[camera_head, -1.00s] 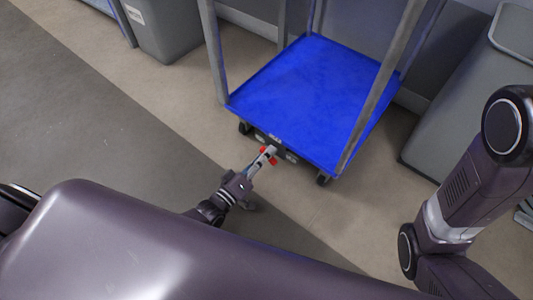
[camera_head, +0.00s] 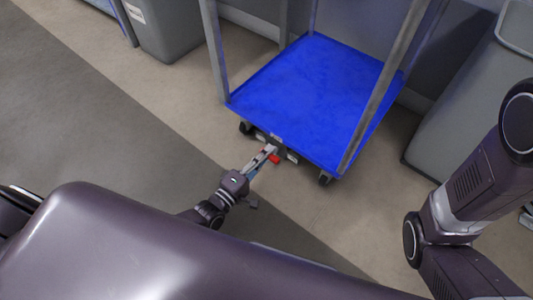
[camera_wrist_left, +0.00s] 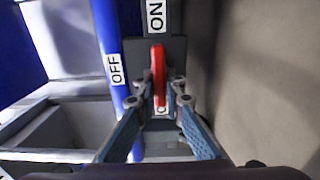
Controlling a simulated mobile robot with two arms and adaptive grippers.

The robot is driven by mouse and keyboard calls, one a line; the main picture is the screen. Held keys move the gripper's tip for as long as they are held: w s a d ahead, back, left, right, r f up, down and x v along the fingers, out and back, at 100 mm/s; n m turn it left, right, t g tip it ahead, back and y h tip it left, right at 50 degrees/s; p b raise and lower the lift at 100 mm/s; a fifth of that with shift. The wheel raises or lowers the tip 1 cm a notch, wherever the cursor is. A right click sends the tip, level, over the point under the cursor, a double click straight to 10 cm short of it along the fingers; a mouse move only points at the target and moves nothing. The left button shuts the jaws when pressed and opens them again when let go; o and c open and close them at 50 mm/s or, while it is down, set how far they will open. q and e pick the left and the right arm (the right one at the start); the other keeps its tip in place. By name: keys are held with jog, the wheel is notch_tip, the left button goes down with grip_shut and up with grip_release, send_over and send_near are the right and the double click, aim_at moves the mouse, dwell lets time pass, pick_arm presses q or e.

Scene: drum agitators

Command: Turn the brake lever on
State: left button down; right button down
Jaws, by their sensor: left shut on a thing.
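The red brake lever (camera_head: 274,159) is at the near edge of the blue cart (camera_head: 310,90), low by the wheels. In the left wrist view the lever (camera_wrist_left: 158,65) is a narrow red bar. An ON label (camera_wrist_left: 156,15) lies beyond its far end, and an OFF label (camera_wrist_left: 116,68) is on the blue edge to its left. My left gripper (camera_head: 268,153) reaches the lever from the lower left. In the left wrist view its fingers (camera_wrist_left: 160,92) are closed on both sides of the lever. Another label under the lever is partly hidden. My right gripper is out of view.
Upright grey posts (camera_head: 383,85) rise from the cart's corners. A grey bin (camera_head: 465,95) stands at the right and another (camera_head: 168,30) at the upper left. The floor left of the cart is clear.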

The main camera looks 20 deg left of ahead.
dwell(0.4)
pick_arm(q)
jog(key=c, duration=2)
grip_release()
jog(key=v, duration=1.2)
